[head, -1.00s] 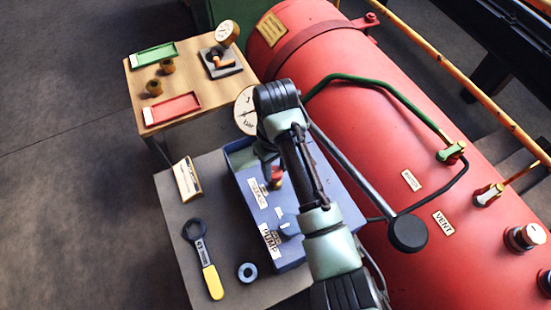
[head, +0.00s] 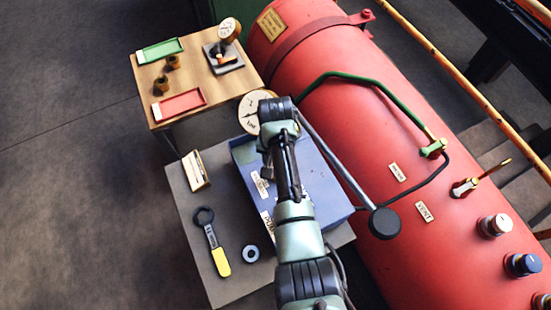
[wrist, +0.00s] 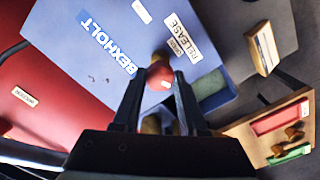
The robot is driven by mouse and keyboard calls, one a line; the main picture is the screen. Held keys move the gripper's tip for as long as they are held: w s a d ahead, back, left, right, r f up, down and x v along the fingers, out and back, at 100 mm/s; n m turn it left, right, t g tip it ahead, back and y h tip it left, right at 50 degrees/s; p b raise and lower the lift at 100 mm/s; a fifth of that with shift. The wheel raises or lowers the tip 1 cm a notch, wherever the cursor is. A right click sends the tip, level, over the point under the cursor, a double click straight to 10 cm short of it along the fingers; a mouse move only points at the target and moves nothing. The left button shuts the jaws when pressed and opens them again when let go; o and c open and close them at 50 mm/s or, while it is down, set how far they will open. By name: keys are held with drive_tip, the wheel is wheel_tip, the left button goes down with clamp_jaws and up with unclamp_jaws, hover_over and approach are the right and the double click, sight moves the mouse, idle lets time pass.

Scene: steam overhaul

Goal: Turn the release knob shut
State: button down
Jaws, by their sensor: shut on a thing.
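The release knob (wrist: 159,75) is red and stands on the blue pump box (wrist: 95,50) beside the RELEASE label (wrist: 181,38) in the wrist view. My gripper (wrist: 158,82) has its two fingers on either side of the knob and is shut on it. Which way the knob is turned I cannot tell. In the head view my arm covers the knob and the gripper, above the blue pump box (head: 325,195).
A lever with a black end (head: 384,223) rises beside my arm. The red tank (head: 335,110) with pipes and valves lies to the right. A gauge (head: 257,108) stands behind the box.

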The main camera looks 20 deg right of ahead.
drive_tip(key=shift+m+p, duration=0.65)
drive_tip(key=shift+m, duration=1.25)
drive_tip(key=shift+c, duration=2.2)
unclamp_jaws()
wheel_tip(320, 180, up, 13)
drive_tip(key=p, duration=0.1)
drive_tip(key=shift+w, duration=0.1)
